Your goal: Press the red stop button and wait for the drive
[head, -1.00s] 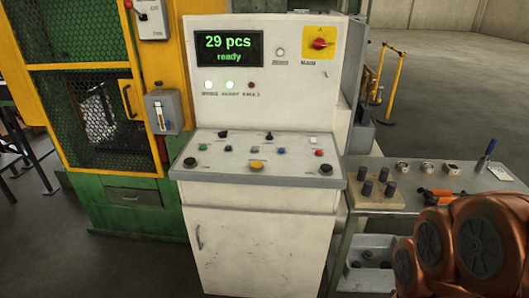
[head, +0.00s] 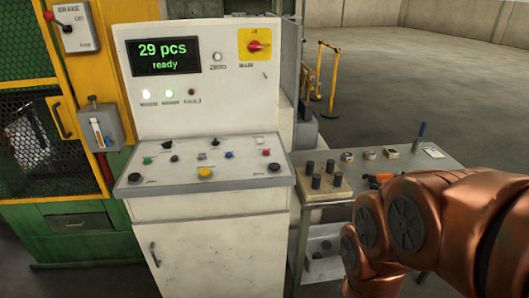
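The control desk (head: 207,240) is a white cabinet with a sloped button panel. The small red button (head: 266,152) sits at the right of the panel's upper part. Nothing covers it. The display (head: 163,56) reads "29 pcs ready" in green. Below it two lamps (head: 157,95) are lit, and a dark red lamp (head: 192,92) beside them looks unlit. A red rotary switch (head: 256,46) sits on a yellow plate at the upper right. My orange-brown arm fills the lower right, apart from the panel. My gripper is out of view.
A side table (head: 446,159) right of the desk holds a block with several dark knobs (head: 322,178), small gauges and a blue-handled tool (head: 421,131). A green and yellow mesh-guarded machine (head: 50,215) stands left. Open floor (head: 400,70) and yellow barrier posts (head: 328,75) lie behind.

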